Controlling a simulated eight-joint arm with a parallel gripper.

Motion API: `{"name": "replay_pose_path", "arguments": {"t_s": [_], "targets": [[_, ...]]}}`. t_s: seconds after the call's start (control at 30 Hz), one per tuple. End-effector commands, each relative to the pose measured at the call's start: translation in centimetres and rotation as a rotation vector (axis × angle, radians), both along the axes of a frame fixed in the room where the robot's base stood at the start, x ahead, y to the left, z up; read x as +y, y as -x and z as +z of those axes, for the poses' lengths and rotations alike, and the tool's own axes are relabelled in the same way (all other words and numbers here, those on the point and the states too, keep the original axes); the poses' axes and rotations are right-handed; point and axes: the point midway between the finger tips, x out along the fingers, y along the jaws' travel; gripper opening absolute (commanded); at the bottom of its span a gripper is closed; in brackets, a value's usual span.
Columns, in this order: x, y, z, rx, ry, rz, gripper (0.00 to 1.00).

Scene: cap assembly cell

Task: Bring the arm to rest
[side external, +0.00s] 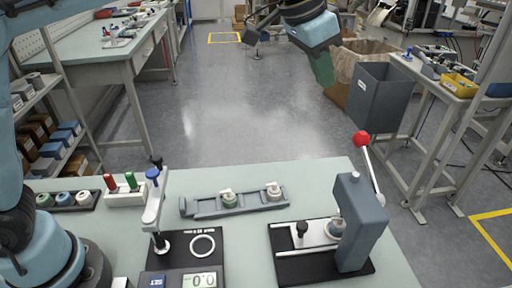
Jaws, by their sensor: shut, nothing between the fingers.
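My gripper (323,74) is high at the top of the side external view, beyond the far edge of the work table (330,173). It hangs below my blue wrist and points down and slightly right. It is shut and empty, and apart from everything on the table. Its fingertips are small and hard to make out.
A grey press (361,222) with a red-knobbed lever stands at right on the table. A grey rail fixture (208,208) holds two small parts. A blue-knobbed test stand (153,205) with a display is nearer. A rack of coloured handles (125,195) and a cap tray (68,200) are at left.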

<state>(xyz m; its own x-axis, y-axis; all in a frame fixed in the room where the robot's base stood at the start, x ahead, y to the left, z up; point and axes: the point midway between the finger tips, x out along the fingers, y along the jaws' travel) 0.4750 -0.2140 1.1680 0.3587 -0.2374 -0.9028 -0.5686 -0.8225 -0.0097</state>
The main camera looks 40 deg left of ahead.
Motion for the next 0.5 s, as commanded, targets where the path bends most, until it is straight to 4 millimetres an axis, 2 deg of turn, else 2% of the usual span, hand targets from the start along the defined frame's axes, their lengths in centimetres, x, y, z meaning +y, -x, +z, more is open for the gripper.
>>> {"name": "replay_pose_path", "arguments": {"t_s": [0.03, 0.1, 0.27, 0.5], "targets": [[1.8, 0.7, 0.0, -0.009, 0.003, 0.038, 0.0], [4.0, 1.8, -0.2, -0.021, 0.008, 0.089, 0.0], [8.8, 4.7, -1.5, -0.049, 0.022, 0.201, 0.0], [15.0, 10.1, -5.1, -0.096, 0.039, 0.369, 0.0]]}}
